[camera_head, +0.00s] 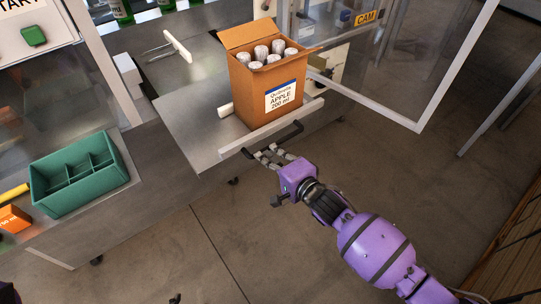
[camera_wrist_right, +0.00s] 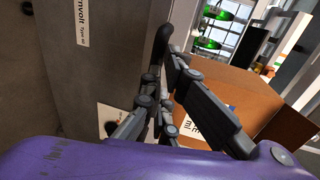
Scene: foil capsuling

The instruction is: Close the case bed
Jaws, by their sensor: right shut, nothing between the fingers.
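The case bed (camera_head: 184,122) is a flat metal plate that sticks out from the machine towards me, with a white rail (camera_head: 262,130) and a black handle (camera_head: 290,133) along its front edge. An open cardboard case (camera_head: 256,92) of foil-topped bottles stands upright on it. My right gripper (camera_head: 268,156) is shut and empty, with its fingertips close by the handle. In the right wrist view, the fingers (camera_wrist_right: 163,95) are beside the black handle (camera_wrist_right: 162,42); I cannot tell whether they touch it. My left gripper is not in view.
A green divided bin (camera_head: 78,176) and a small orange box (camera_head: 14,219) are at the left. A framed clear door (camera_head: 425,60) stands open at the right. Green bottles (camera_head: 122,10) stand behind. The floor in front of the bed is clear.

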